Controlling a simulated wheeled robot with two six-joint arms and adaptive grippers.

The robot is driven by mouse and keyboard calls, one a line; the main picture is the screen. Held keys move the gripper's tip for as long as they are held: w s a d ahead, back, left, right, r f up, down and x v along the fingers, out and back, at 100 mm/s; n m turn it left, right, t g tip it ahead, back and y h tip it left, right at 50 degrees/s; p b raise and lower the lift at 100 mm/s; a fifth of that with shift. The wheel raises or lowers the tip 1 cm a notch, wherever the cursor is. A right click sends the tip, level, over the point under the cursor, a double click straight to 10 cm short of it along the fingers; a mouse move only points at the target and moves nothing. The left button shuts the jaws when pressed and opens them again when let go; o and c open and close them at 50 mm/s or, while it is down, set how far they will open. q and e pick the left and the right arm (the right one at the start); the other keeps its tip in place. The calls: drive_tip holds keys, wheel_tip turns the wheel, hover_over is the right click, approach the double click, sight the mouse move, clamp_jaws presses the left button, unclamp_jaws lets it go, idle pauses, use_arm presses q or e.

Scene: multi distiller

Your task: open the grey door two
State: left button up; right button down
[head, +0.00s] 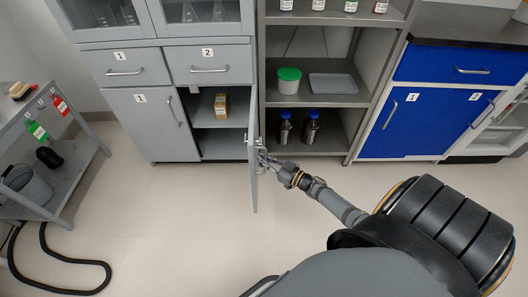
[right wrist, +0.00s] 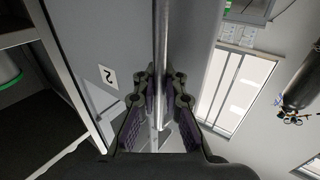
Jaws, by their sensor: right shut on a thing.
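The grey door two (head: 254,188) stands swung outward from the grey cabinet and shows almost edge-on in the head view. Its label "2" (right wrist: 109,77) shows in the right wrist view. My right gripper (head: 265,160) is at the outer face of the door. In the right wrist view its fingers (right wrist: 161,100) are closed around the long metal door handle (right wrist: 161,45). The open compartment (head: 220,143) behind the door shows a shelf with a small brown box (head: 221,105) on it. My left gripper is not in view.
Grey door one (head: 150,125) is shut to the left, below two shut drawers. An open shelf rack (head: 325,100) with bottles and a green-lidded tub stands just right of the door. Blue cabinets (head: 425,115) are further right. The floor (head: 180,215) in front is clear.

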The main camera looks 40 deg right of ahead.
drive_tip(key=shift+s+d+f, duration=0.15)
drive_tip(key=shift+s+f, duration=0.2)
drive_tip(key=shift+s, duration=0.05)
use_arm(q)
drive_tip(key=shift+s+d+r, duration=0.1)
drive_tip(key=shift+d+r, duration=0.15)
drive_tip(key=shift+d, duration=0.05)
use_arm(e)
drive_tip(key=shift+y, duration=0.3)
drive_tip(key=c, duration=1.6)
unclamp_jaws()
drive_tip(key=shift+r, duration=0.15)
drive_tip(key=shift+o, duration=0.8)
drive_tip(key=shift+r, duration=0.1)
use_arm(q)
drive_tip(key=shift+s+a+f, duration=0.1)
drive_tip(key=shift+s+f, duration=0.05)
use_arm(e)
drive_tip(key=shift+d, duration=0.1)
